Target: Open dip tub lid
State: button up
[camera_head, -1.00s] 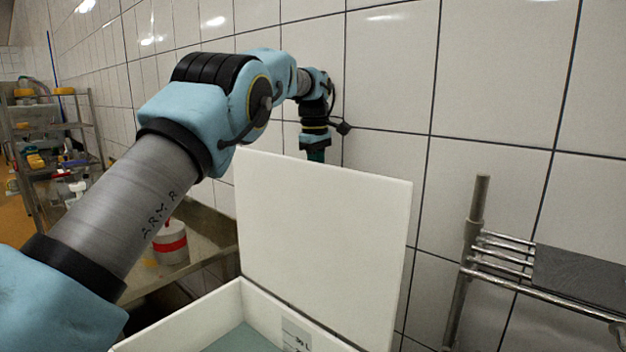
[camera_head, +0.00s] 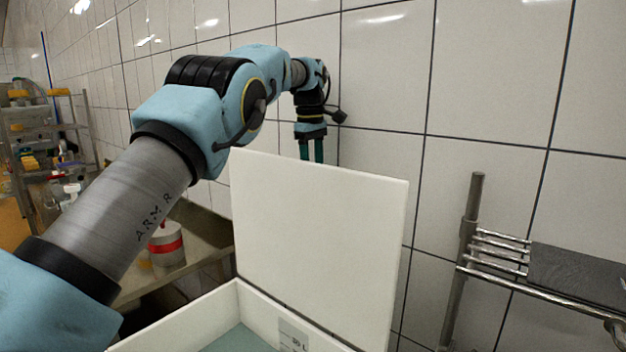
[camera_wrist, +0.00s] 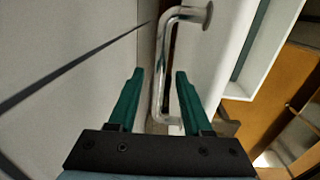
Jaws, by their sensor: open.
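The white tub lid (camera_head: 320,240) stands upright, hinged at the back of the white tub (camera_head: 190,318), so the tub is open and shows grey-green liquid (camera_head: 238,340). My gripper (camera_head: 311,153) is behind the lid's top edge, green fingers pointing down and apart; their tips are hidden there in the head view. In the wrist view my gripper (camera_wrist: 158,74) is open. A bent metal handle (camera_wrist: 163,65) on the lid's outer face (camera_wrist: 220,50) appears in the gap between the fingers. I cannot tell whether a finger touches it.
A tiled wall (camera_head: 490,80) stands close behind the lid and my gripper. A metal rack (camera_head: 495,255) with a dark slab is at right. A round container with a red band (camera_head: 167,245) stands on a steel surface at left; shelves (camera_head: 50,140) are farther left.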

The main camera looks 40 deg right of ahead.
jog(key=shift+a+r, duration=0.15)
jog(key=shift+r, duration=2.3)
